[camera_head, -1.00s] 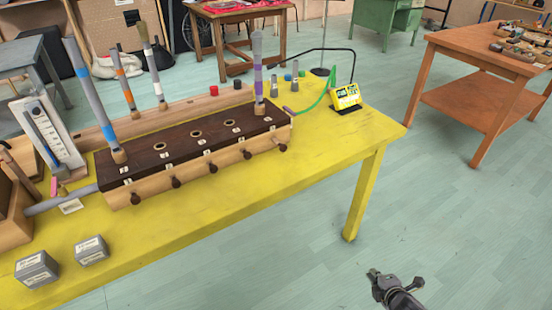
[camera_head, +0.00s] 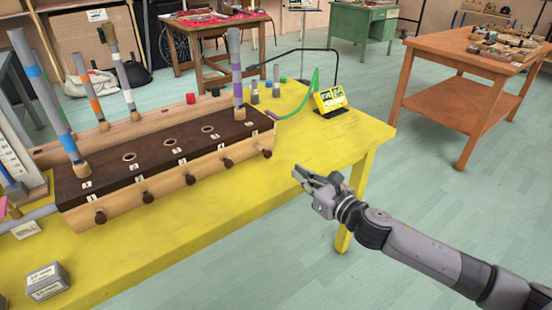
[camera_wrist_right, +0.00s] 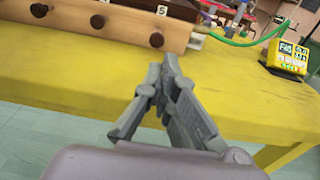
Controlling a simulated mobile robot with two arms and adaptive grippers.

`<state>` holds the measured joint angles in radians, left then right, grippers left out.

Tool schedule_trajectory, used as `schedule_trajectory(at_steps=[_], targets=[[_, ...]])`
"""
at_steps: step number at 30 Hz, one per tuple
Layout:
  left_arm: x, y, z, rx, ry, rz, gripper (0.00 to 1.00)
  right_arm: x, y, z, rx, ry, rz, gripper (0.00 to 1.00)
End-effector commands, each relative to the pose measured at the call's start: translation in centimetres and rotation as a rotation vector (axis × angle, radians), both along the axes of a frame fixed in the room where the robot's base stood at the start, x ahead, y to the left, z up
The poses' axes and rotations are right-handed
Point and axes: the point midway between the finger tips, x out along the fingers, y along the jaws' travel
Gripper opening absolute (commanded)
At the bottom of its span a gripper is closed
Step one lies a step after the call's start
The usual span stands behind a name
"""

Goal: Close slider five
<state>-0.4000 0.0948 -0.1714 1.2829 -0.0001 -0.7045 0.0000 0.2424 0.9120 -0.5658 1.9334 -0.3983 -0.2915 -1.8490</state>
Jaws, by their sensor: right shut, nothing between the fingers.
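A long wooden box (camera_head: 165,190) with a dark top stands on the yellow table. Several dark round slider knobs stick out of its front face, with number labels along the top edge. The slider five knob (camera_head: 266,153) is the rightmost one; it also shows in the right wrist view (camera_wrist_right: 156,40), below the label 5 (camera_wrist_right: 162,10). How far it stands out compared with the others is hard to tell. My right gripper (camera_head: 299,174) is shut and empty, in front of the table edge, to the right of the knob and apart from it. My left gripper is not in view.
Striped upright tubes stand in the box, one of them (camera_head: 236,65) at its right end. A yellow display (camera_head: 330,98) and a green hose (camera_head: 303,103) are near the table's right corner. The yellow tabletop (camera_head: 320,140) in front of the box's right end is clear.

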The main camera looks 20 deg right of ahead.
Motion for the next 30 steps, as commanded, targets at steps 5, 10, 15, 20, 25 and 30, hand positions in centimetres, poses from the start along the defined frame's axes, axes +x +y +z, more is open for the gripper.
schedule_trajectory(at_steps=[5, 10, 15, 20, 25, 30], targets=[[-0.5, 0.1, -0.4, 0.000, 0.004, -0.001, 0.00, 3.3, 1.2, 0.1, 0.003, -0.003, 0.001, 0.00], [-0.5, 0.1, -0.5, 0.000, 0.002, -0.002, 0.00, 6.4, 2.4, -0.3, 0.003, -0.001, 0.000, 0.00], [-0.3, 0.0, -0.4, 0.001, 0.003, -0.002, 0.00, 8.4, 3.1, -0.6, 0.002, 0.000, 0.001, 0.00], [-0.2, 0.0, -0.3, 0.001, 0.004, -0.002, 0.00, 9.3, 3.4, -0.6, 0.002, 0.001, 0.001, 0.00], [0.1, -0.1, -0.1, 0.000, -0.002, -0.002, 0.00, 9.4, 3.4, -0.7, 0.002, 0.002, 0.001, 0.00], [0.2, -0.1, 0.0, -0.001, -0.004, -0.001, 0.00, 9.3, 3.4, -0.7, 0.002, 0.002, 0.001, 0.00]])
